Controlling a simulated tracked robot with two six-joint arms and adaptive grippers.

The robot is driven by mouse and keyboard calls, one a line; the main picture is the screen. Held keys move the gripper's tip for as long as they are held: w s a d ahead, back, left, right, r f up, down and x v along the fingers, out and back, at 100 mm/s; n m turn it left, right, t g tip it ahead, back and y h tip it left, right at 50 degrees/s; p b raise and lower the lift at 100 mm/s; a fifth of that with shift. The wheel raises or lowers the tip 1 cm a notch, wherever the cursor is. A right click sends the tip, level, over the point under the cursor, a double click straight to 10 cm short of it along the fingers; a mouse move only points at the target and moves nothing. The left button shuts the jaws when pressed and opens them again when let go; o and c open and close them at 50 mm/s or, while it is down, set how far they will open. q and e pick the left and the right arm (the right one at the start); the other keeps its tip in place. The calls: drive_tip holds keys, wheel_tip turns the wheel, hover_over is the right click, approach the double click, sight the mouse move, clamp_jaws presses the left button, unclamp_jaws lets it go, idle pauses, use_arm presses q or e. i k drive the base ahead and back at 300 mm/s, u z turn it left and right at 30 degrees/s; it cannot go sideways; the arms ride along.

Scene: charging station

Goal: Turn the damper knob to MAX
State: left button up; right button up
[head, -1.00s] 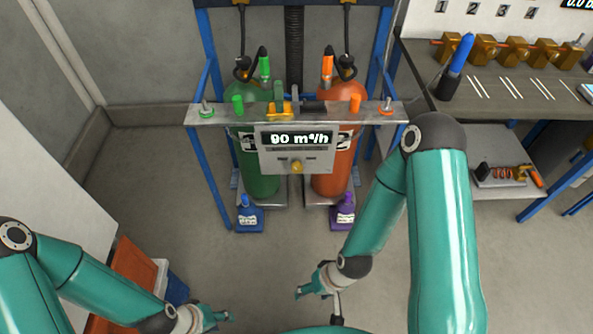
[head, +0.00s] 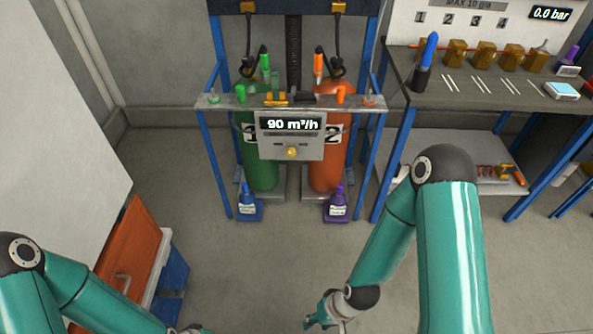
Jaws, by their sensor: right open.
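The yellow damper knob (head: 291,152) is on the front of a grey panel (head: 290,142), below a display reading 90 m³/h. The panel is mounted on the frame in front of a green cylinder (head: 262,178) and an orange-red cylinder (head: 326,175). No marking for MAX is readable on it. My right gripper (head: 310,321) is open and empty, low in the picture and well apart from the knob. My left gripper (head: 198,329) barely shows at the bottom edge, and its fingers are cut off.
A workbench (head: 500,105) with brass parts is at right. An orange-and-blue container (head: 135,255) is at left beside a white surface (head: 60,150). The floor before the frame is clear.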

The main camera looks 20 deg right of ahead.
sight(290, 151)
drive_tip(key=u, duration=0.25)
drive_tip(key=k, duration=0.25)
drive_tip(key=z, duration=0.05)
drive_tip(key=i, duration=0.2)
drive_tip(key=u, duration=2.6)
drive_tip(key=k, duration=1.35)
drive_tip(key=u, duration=2.05)
drive_tip(key=i, duration=0.1)
drive_tip(key=z, duration=3.8)
drive_tip(key=i, duration=0.85)
